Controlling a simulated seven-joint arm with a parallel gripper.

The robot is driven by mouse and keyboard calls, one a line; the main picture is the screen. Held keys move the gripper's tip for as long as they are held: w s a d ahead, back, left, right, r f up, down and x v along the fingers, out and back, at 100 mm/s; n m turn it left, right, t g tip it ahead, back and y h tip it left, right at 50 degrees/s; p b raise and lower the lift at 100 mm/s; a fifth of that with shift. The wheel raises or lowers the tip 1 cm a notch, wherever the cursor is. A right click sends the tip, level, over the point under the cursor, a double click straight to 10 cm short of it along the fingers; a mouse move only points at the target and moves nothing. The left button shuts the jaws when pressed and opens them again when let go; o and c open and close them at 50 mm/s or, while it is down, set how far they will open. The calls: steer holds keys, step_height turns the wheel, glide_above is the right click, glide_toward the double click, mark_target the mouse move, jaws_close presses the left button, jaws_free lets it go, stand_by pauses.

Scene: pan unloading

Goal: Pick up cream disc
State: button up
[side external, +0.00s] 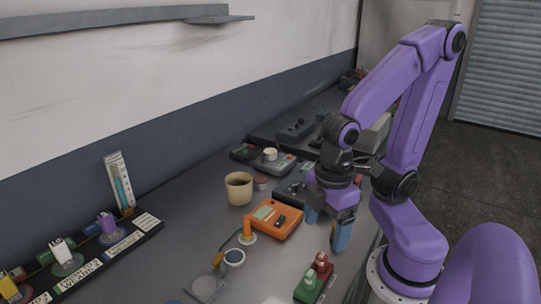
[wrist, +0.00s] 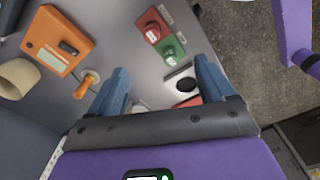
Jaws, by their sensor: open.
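My gripper (side external: 327,226) is open, its blue fingers pointing down above the table to the right of the orange device. In the wrist view its fingertips (wrist: 163,66) are well apart, with nothing held between them. A small cream-white round piece (side external: 270,154) sits on a grey device farther back, away from my gripper; it may be the cream disc, but I cannot be sure. I cannot make that piece out in the wrist view.
A cream cup (side external: 239,187) stands left of the orange device (side external: 275,219); the device also shows in the wrist view (wrist: 58,40). An orange peg (side external: 247,228), a small bowl (side external: 234,259) and red and green blocks (side external: 311,284) lie nearer. A rack (side external: 95,262) lines the wall.

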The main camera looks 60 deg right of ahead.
steer(key=w+d+n+t+h, duration=0.2)
steer(key=w+h, duration=0.5)
steer(key=w, duration=1.8)
steer(key=w+d+h, duration=0.1)
steer(key=w+d, duration=0.2)
steer(key=w+d+f+g+h, duration=0.1)
steer(key=w+d, duration=0.2)
steer(key=w, duration=0.1)
steer(key=w+d+f+n+g+h, duration=0.1)
steer(key=w+d, duration=0.2)
steer(key=shift+w+d+h, duration=0.2)
steer(key=shift+w+h, duration=0.1)
steer(key=shift+w, duration=0.05)
steer(key=w+d+f+g+h, duration=0.25)
steer(key=w+d, duration=0.25)
steer(key=d, duration=0.4)
glide_toward(269, 152)
steer(key=shift+n, duration=0.3)
steer(key=x, duration=0.9)
steer(key=shift+w+d+f, duration=0.1)
steer(key=shift+d, duration=0.25)
steer(key=shift+c, duration=0.3)
